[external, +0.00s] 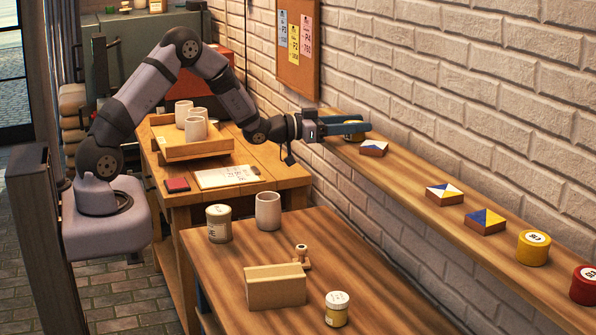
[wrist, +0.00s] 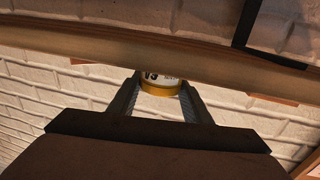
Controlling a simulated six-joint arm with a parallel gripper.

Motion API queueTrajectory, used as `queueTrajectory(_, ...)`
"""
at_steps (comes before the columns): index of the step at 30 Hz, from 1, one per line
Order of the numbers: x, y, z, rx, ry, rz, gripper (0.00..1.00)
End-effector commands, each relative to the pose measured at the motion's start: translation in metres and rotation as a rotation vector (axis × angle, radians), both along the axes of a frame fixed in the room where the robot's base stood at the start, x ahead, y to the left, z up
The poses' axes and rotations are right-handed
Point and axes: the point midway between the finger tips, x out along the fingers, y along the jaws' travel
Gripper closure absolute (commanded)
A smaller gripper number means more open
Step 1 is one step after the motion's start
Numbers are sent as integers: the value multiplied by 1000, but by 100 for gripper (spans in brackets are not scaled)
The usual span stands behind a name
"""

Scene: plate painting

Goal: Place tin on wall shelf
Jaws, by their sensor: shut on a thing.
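A tin with a white printed label and a yellow band (wrist: 160,90) is between the two fingers of my gripper (wrist: 160,86) in the wrist view. My gripper is shut on it. In the external view my gripper (external: 352,128) is at the far end of the wall shelf (external: 400,176), close to the wall, and its fingers cover most of the tin. The shelf's long wooden edge also crosses the wrist view (wrist: 100,47), by the tin's top. I cannot tell whether the tin touches the shelf.
Along the shelf are a painted tile (external: 373,148) near my gripper, two more tiles (external: 444,194), a yellow tin (external: 533,248) and a red tin (external: 584,285). A pinboard (external: 297,45) hangs above. The workbench below holds two tins, a cup (external: 268,211) and a wooden block (external: 275,288).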

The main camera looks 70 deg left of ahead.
Motion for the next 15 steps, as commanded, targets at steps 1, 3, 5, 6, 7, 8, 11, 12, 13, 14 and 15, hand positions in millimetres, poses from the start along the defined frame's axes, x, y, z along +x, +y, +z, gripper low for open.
queueTrajectory(1,0,0,1,0,-2,0,81)
queueTrajectory(3,0,0,0,0,-2,0,81)
queueTrajectory(5,0,0,-2,0,-2,0,81)
queueTrajectory(6,0,0,-3,0,0,0,53)
queueTrajectory(7,0,0,-2,0,0,0,46)
queueTrajectory(8,0,0,-2,0,0,0,39)
queueTrajectory(11,0,0,-2,0,0,0,37)
queueTrajectory(12,0,0,-2,0,0,0,37)
queueTrajectory(13,0,0,-2,0,0,0,37)
queueTrajectory(14,0,0,-2,0,0,0,37)
queueTrajectory(15,0,0,-2,0,0,-1,37)
